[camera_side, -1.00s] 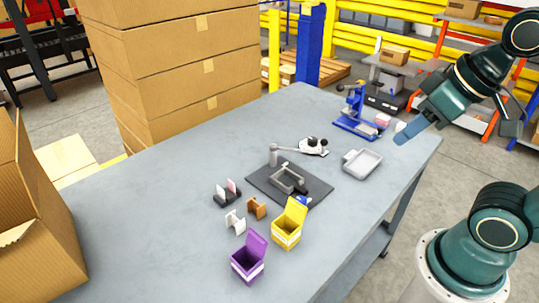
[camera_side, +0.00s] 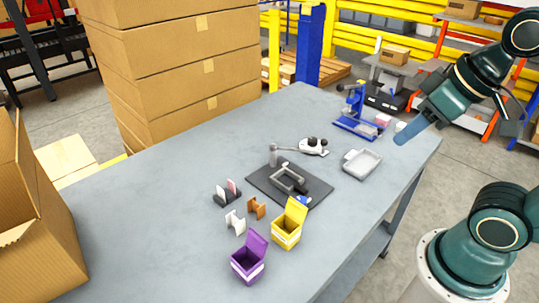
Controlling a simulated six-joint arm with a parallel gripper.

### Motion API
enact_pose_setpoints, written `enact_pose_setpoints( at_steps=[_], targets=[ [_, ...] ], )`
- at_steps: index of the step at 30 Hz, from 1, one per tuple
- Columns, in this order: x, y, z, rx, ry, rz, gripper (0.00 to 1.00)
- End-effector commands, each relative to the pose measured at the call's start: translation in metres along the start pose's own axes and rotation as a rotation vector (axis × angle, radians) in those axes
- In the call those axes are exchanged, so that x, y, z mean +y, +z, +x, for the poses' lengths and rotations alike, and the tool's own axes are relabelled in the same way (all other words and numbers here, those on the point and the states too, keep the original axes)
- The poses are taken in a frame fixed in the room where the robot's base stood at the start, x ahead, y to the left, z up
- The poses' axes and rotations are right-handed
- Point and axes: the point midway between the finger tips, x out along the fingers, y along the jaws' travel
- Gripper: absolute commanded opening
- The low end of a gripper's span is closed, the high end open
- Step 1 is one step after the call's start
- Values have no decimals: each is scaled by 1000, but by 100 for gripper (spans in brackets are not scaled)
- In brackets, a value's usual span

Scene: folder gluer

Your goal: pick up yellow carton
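The yellow carton (camera_side: 287,232) stands upright on the grey table with its lid flap raised at the back. It is just right of and behind a purple carton (camera_side: 248,262), which also has its lid up. My gripper (camera_side: 402,137) is at the upper right, over the table's far right end and well away from the yellow carton. From this angle its fingers look like one blue-grey piece, so I cannot tell whether they are open or shut. Nothing shows in it.
A dark mat (camera_side: 318,188) with a grey fixture lies behind the yellow carton. Small white (camera_side: 235,222) and orange (camera_side: 257,208) pieces stand to its left. A grey tray (camera_side: 361,164) and a blue press (camera_side: 357,115) are farther back.

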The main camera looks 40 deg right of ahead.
Motion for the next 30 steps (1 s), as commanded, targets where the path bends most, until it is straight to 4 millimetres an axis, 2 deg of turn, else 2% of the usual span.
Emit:
enact_pose_setpoints(
  at_steps=[2,8,9,22,30],
  targets=[
    [0,0,0,0,0,0,36],
    [0,0,0,0,0,0,74],
    [0,0,0,0,0,0,76],
    [-2,-4,3,-12,-4,-34,76],
    [-12,-24,20,-76,-31,-232,76]
  ],
)
